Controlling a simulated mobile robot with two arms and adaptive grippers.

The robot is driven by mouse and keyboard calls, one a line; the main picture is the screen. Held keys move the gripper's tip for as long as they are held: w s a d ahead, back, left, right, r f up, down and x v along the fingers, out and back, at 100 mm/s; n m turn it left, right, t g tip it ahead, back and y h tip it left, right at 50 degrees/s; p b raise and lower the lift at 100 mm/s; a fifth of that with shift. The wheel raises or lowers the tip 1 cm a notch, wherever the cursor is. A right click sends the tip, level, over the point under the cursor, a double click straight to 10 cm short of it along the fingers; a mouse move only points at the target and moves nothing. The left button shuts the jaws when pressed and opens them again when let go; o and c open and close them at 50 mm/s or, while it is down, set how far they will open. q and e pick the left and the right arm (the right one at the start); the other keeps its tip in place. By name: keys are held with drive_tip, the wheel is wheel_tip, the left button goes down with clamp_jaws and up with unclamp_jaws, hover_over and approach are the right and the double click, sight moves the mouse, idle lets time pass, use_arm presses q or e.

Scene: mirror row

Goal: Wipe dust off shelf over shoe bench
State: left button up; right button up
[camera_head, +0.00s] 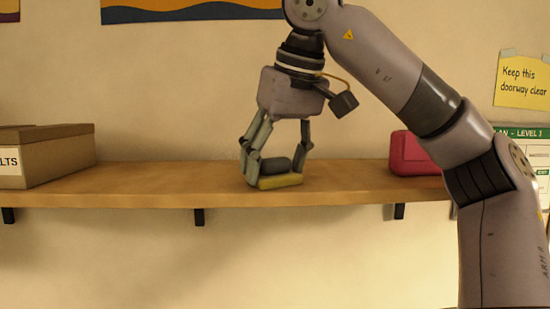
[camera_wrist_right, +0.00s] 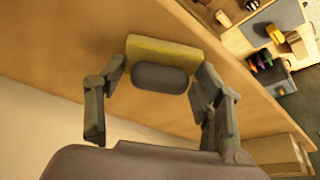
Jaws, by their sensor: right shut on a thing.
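My right gripper (camera_head: 273,168) is shut on a yellow sponge pad with a dark grey grip (camera_head: 280,182). In the right wrist view the pad (camera_wrist_right: 165,52) sits between the two fingers (camera_wrist_right: 155,85), over the shelf board (camera_wrist_right: 60,45). I cannot make out separate dust on the board. My left gripper is in neither view.
A brown box (camera_head: 50,155) stands on the shelf's left end and a pink case (camera_head: 412,155) on its right part. Dark brackets (camera_head: 199,217) hold the shelf. The right wrist view shows a grey bin (camera_wrist_right: 268,80) and other items below.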

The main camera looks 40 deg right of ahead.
drive_tip(key=shift+s+d, duration=0.4)
drive_tip(key=shift+s, duration=0.05)
drive_tip(key=shift+s+d, duration=0.25)
drive_tip(key=shift+d, duration=0.15)
drive_tip(key=shift+w+d, duration=0.1)
drive_tip(key=shift+d, duration=0.05)
drive_tip(key=shift+w+d+f, duration=0.1)
drive_tip(key=shift+w+d, duration=0.3)
drive_tip(key=shift+w, duration=0.2)
drive_tip(key=shift+w+d, duration=0.35)
drive_tip(key=shift+w, duration=0.2)
drive_tip(key=shift+w+d, duration=0.6)
drive_tip(key=shift+d, duration=0.05)
drive_tip(key=shift+w+d, duration=0.45)
drive_tip(key=shift+w, duration=0.2)
